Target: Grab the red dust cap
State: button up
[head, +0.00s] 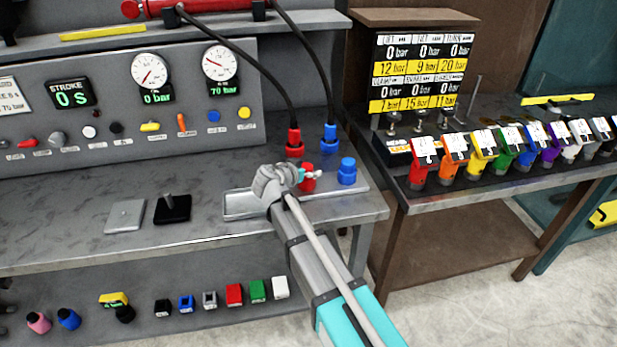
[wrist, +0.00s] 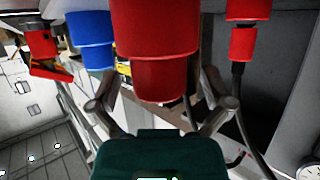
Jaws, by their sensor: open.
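The red dust cap (head: 308,184) stands on the shallow tray at the right end of the grey bench, partly hidden behind my gripper in the head view. In the wrist view, which looks upside down, the red dust cap (wrist: 157,35) is large and central. My gripper (head: 312,176) is at the cap. In the wrist view my gripper (wrist: 160,90) is open, with one finger on each side of the cap's narrower end and gaps visible between. The blue cap (head: 347,171) stands to the right on the tray; it also shows in the wrist view (wrist: 91,40).
A red hose coupling (head: 294,143) and a blue hose coupling (head: 329,138) stand just behind the caps, with black hoses rising. The tray (head: 243,205) has bare room at its left. A second table with several coloured tagged items (head: 424,148) is at right.

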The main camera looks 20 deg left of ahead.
aim_at(306, 166)
dwell(0.5)
jog(key=c, duration=1.2)
jog(key=shift+r, duration=0.1)
jog(key=shift+c, duration=0.2)
notch_tip(306, 166, up, 10)
jog(key=p, duration=1)
